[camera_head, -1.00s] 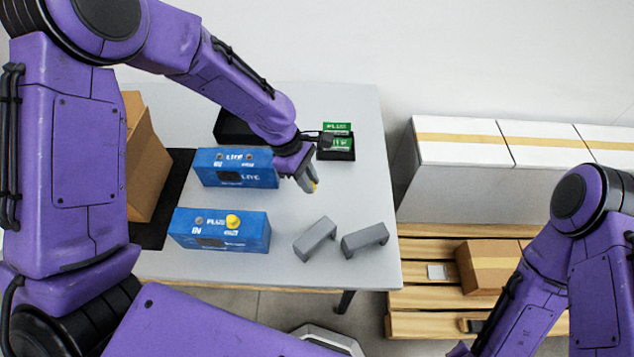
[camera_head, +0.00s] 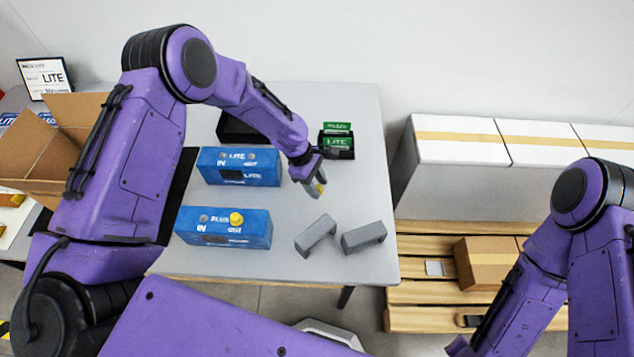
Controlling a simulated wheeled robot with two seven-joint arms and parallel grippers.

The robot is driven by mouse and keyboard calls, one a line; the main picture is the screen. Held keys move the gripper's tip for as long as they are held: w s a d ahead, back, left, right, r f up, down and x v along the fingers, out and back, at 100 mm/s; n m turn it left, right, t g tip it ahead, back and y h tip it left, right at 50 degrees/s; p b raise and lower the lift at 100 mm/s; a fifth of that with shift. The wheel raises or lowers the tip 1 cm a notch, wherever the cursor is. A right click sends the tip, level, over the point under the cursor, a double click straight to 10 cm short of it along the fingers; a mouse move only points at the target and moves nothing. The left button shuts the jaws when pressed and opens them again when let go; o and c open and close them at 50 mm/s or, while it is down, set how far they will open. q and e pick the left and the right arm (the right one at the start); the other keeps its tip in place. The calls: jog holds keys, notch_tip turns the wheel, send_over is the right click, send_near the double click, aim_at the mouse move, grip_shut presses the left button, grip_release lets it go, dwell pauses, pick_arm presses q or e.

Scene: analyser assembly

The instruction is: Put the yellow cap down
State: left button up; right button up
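My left gripper (camera_head: 315,186) is above the grey table, right of the upper blue box. A small yellow cap (camera_head: 321,188) shows between its fingertips, mostly hidden by them; the fingers look closed on it. Another yellow cap (camera_head: 236,218) sits on the lower blue box (camera_head: 222,230), at the right one of its two ports. The upper blue box (camera_head: 238,167), marked LITE, shows no yellow cap.
Two grey brackets (camera_head: 316,234) (camera_head: 363,237) lie on the table (camera_head: 290,262) below my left gripper. A black bin with green cards (camera_head: 337,140) stands behind it. An open cardboard box (camera_head: 35,150) is at the left. White cartons (camera_head: 462,145) and a wooden pallet (camera_head: 420,318) are at the right.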

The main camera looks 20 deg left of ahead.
pick_arm(q)
jog(key=b+v, duration=0.2)
jog(key=v, duration=1)
jog(key=shift+r, duration=0.15)
